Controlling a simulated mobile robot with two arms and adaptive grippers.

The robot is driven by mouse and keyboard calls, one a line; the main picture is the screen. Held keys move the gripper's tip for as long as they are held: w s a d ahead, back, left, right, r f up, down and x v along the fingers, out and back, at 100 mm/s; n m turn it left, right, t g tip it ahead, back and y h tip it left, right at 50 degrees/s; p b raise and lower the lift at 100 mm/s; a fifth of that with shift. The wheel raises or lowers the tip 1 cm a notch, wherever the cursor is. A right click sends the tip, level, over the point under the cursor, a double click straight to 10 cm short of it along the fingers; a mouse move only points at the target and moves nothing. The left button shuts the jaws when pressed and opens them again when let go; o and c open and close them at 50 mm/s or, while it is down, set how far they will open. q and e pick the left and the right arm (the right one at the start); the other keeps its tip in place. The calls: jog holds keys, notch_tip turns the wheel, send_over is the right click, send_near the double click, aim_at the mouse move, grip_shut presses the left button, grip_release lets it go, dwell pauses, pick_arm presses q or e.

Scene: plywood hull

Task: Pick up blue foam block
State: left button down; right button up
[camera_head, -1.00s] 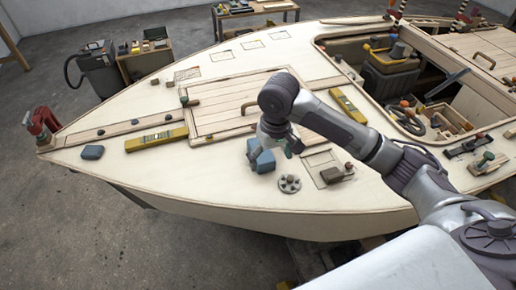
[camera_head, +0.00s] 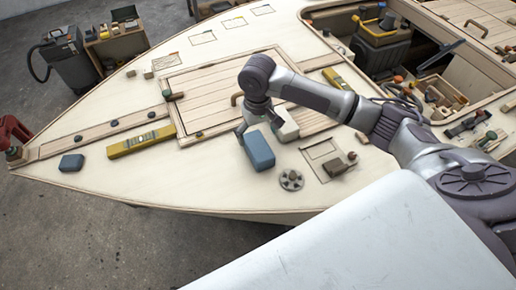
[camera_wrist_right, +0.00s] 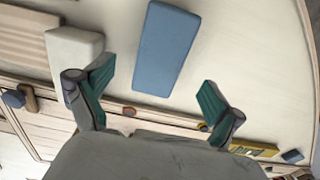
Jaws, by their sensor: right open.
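The blue foam block (camera_head: 258,150) lies on the pale plywood deck, right below the end of my right arm in the head view. My right gripper (camera_head: 243,128) is at its far-left end, with the fingers small and partly hidden there. In the right wrist view, the blue foam block (camera_wrist_right: 168,48) lies ahead of the open green-padded fingers of my right gripper (camera_wrist_right: 155,80). The gap between them is empty and wider than the block, whose near end lies roughly across the opening. Touch cannot be told. My left gripper is not in view.
A white block (camera_head: 287,125) lies close beside the blue one, near the left finger in the wrist view (camera_wrist_right: 74,50). A round grey disc (camera_head: 291,180), a yellow level (camera_head: 142,142) and a small dark blue piece (camera_head: 71,162) lie on the deck.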

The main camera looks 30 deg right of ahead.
aim_at(258, 146)
jog(key=shift+w+f, duration=0.1)
jog(key=shift+f, duration=0.6)
jog(key=f, duration=0.3)
jog(key=f+p, duration=0.1)
jog(key=shift+s+f, duration=0.15)
jog(key=shift+s, duration=0.15)
jog(key=shift+f, duration=0.25)
jog(key=shift+c, duration=0.4)
pick_arm(q)
jog(key=shift+w+r, duration=0.55)
jog(key=shift+w, duration=0.3)
pick_arm(e)
jog(key=c, duration=1.1)
